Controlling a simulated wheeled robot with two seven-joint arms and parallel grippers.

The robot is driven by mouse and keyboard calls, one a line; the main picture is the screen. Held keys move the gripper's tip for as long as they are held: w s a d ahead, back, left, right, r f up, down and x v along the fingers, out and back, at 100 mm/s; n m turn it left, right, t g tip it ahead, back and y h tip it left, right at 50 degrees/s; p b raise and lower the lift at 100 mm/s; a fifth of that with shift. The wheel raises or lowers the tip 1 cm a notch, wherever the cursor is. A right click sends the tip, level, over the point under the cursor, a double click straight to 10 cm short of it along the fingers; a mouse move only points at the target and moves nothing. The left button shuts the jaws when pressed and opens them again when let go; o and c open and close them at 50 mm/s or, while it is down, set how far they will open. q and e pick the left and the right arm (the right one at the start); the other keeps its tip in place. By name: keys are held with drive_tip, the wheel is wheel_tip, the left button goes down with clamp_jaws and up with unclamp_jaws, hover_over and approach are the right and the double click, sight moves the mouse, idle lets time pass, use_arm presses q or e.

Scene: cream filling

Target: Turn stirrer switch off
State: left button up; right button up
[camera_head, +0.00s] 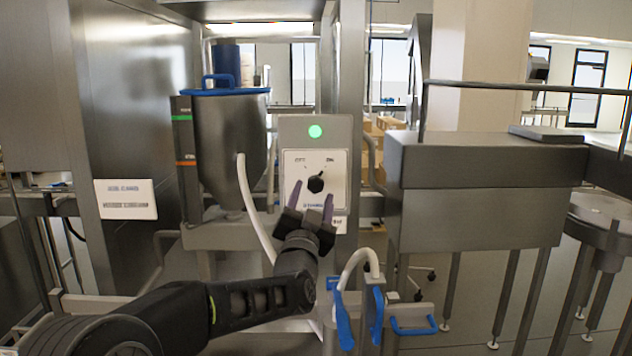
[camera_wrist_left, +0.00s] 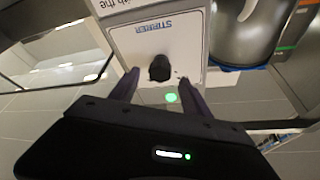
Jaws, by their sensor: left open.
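The stirrer switch is a black knob (camera_head: 315,184) on a white panel (camera_head: 296,170) of a grey control box (camera_head: 290,128). A green light (camera_head: 315,131) glows above it. The panel has OFF at upper left and ON at upper right; the knob's pointer appears to lean toward ON. My left gripper (camera_head: 312,190) is open in front of the panel. In the left wrist view the knob (camera_wrist_left: 159,67) lies between the two spread fingertips, with gaps on both sides, so it is not gripped. I cannot tell how far the fingertips are from the panel. My right gripper is not in view.
A steel hopper (camera_head: 228,140) with a blue-rimmed lid stands left of the control box, with a white hose (camera_head: 250,210) beside it. Blue handles (camera_head: 375,313) are below right. A large steel housing (camera_head: 480,190) stands at the right.

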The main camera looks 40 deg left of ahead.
sight(316, 186)
use_arm(q)
drive_tip(key=p+x, duration=0.1)
drive_tip(key=x, duration=0.3)
drive_tip(key=shift+w+a, duration=0.15)
drive_tip(key=shift+w, duration=0.1)
drive_tip(key=shift+c, duration=0.4)
clamp_jaws()
